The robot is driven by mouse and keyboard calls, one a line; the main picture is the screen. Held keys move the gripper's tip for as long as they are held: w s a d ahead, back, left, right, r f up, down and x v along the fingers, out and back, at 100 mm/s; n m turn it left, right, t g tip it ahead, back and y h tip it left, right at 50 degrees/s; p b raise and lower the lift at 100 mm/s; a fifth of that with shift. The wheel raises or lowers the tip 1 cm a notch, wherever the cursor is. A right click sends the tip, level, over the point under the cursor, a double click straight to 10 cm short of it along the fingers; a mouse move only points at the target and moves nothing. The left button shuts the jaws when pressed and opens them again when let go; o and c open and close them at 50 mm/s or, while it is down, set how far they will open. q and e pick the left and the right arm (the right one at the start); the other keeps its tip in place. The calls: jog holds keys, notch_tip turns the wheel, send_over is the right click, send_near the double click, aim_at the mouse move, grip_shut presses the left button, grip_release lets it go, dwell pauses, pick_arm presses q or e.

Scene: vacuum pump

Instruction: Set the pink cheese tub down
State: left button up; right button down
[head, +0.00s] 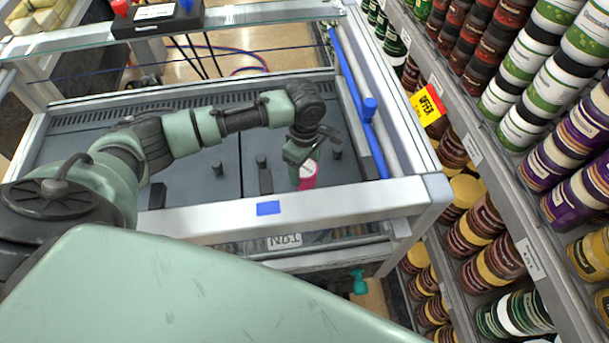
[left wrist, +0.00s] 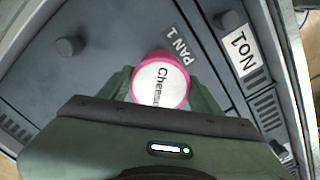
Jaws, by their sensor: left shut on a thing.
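The pink cheese tub (head: 308,175) has a white lid marked "Cheese" and is in my left gripper (head: 299,162), over the dark grey pan surface (head: 205,180) near its front right. In the left wrist view the tub (left wrist: 160,82) shows between the two green fingers, lid toward the camera. My left gripper (left wrist: 160,90) is shut on it. A label "PAN 1" (left wrist: 178,50) lies right beside the tub in that view. I cannot tell whether the tub's base touches the surface. My right gripper is not in view.
Black knobs (head: 217,168) stand on the grey surface around the tub. A white frame rail (head: 330,198) runs along the front, and a blue bar (head: 362,110) along the right side. Shelves of jars (head: 500,230) stand close at the right.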

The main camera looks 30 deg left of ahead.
aim_at(305, 167)
pick_arm(q)
jog(key=shift+f, duration=2.1)
jog(key=o, duration=1.7)
jog(key=shift+f, duration=0.1)
notch_tip(305, 167, up, 12)
jog(key=shift+r, duration=0.15)
